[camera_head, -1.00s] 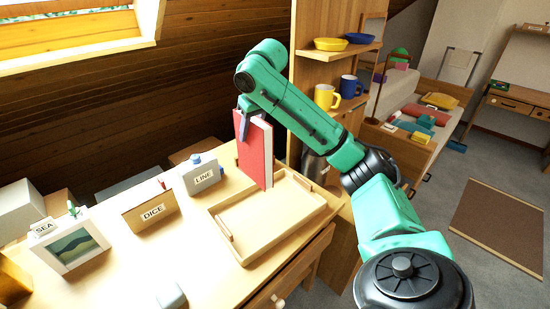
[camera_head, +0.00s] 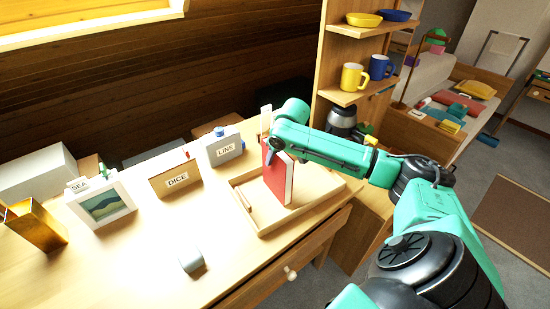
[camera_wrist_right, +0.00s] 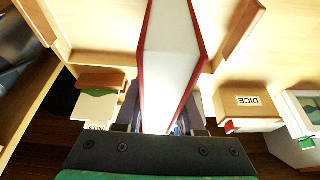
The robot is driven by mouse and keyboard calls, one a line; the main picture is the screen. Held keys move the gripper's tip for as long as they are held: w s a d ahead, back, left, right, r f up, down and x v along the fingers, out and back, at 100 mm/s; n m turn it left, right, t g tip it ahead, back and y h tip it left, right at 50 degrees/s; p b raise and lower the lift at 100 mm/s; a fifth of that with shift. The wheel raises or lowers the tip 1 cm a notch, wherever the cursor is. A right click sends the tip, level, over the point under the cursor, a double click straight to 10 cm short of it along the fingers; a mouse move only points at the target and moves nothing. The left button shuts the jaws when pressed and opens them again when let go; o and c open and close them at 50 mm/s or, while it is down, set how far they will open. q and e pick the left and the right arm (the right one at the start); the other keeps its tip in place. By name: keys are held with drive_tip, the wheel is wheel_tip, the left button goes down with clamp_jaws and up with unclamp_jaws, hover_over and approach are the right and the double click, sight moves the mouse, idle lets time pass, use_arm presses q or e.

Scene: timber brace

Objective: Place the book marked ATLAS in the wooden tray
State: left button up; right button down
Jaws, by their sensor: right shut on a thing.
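A red book (camera_head: 279,178) with white pages stands upright over the wooden tray (camera_head: 322,187); no ATLAS marking shows on its visible sides. My right gripper (camera_head: 271,142) is shut on the book's upper end. In the right wrist view the book (camera_wrist_right: 172,65) sits between my right gripper's fingers (camera_wrist_right: 165,115), pages facing the camera. The book's lower end is inside the tray's outline, near its floor; I cannot tell whether it touches. The tray holds nothing else that I can see. My left gripper is not in view.
Left of the tray stand a LINE holder (camera_head: 222,148), a DICE box (camera_head: 175,179), a SEA picture frame (camera_head: 105,205) and a gold holder (camera_head: 36,226). A small grey block (camera_head: 191,260) lies in front. A shelf (camera_head: 350,95) with mugs rises behind right.

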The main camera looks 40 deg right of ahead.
drive_tip(key=c, duration=0.5)
unclamp_jaws()
drive_tip(key=b+v, duration=0.1)
drive_tip(key=v, duration=1.1)
drive_tip(key=shift+r, duration=0.1)
